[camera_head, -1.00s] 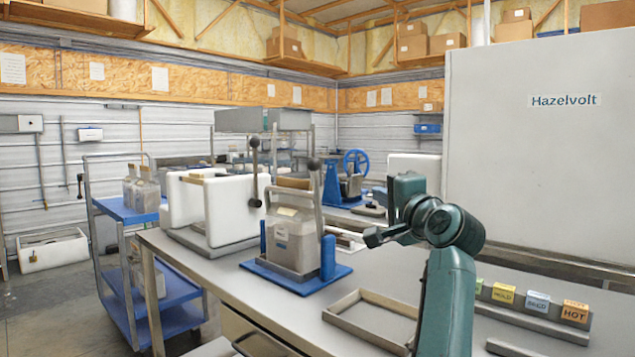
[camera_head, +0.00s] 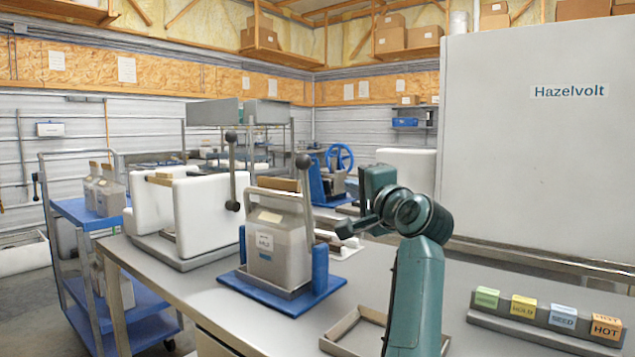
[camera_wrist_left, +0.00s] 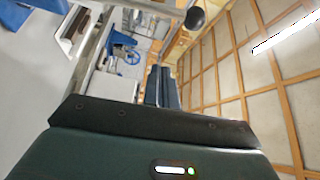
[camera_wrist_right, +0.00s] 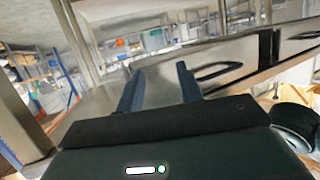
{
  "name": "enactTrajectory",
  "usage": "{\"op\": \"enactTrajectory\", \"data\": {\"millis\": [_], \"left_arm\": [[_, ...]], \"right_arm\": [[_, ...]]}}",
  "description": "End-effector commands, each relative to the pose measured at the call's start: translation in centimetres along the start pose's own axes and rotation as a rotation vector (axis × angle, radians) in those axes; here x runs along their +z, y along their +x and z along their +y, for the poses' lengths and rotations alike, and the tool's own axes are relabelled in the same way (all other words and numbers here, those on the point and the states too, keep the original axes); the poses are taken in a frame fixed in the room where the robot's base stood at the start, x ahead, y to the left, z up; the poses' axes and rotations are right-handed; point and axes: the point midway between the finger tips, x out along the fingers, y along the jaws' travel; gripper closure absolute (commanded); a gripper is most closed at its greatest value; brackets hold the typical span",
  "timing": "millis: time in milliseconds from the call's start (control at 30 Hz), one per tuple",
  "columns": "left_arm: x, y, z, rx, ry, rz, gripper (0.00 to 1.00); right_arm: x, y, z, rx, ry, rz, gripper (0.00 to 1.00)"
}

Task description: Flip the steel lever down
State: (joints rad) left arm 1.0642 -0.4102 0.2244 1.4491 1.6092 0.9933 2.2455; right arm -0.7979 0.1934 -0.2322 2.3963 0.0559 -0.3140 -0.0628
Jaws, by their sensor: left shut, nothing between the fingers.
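The steel lever (camera_head: 309,205) stands upright at the right side of a grey hopper (camera_head: 275,245), with a black ball knob (camera_head: 303,161) on top. In the left wrist view a dark ball knob (camera_wrist_left: 190,19) shows at the top, beyond the fingers. My left gripper (camera_head: 346,229) is shut and empty, to the right of the lever and below its knob; in the head view a small gap shows between them. My right gripper (camera_wrist_right: 158,85) is open and empty in its wrist view; it is outside the head view.
The hopper stands on a blue base (camera_head: 238,286) on a grey table. A white machine (camera_head: 204,215) with another ball-ended lever (camera_head: 232,172) is to the left. A shallow tray frame (camera_head: 340,332) and a block rack (camera_head: 540,330) lie nearer and right.

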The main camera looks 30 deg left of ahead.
Motion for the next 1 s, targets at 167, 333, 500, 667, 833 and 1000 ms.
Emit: {"op": "enactTrajectory", "data": {"millis": [167, 333, 500, 667, 833, 1000], "left_arm": [[0.0, 0.7, -0.1, 0.000, -0.001, -0.001, 1.00], [0.0, 3.3, -0.2, 0.001, -0.001, -0.002, 1.00], [0.1, 6.6, -0.2, -0.002, 0.003, -0.003, 1.00], [0.0, 9.2, -0.2, -0.002, 0.003, -0.001, 1.00], [1.0, 9.7, 0.1, 0.001, -0.003, -0.001, 1.00], [2.5, 9.2, 0.0, 0.000, -0.002, -0.001, 1.00]], "right_arm": [[-0.1, -0.1, 0.0, 0.001, 0.002, 0.001, 0.64], [-0.5, -0.3, 0.1, 0.004, 0.009, 0.005, 0.64], [-0.9, -0.5, 0.2, 0.008, 0.018, 0.009, 0.64], [-1.3, -0.6, 0.3, 0.011, 0.023, 0.014, 0.64], [-1.2, -0.8, 0.4, 0.013, 0.029, 0.015, 0.64], [-1.1, -0.9, 0.3, 0.013, 0.031, 0.011, 0.64]]}}
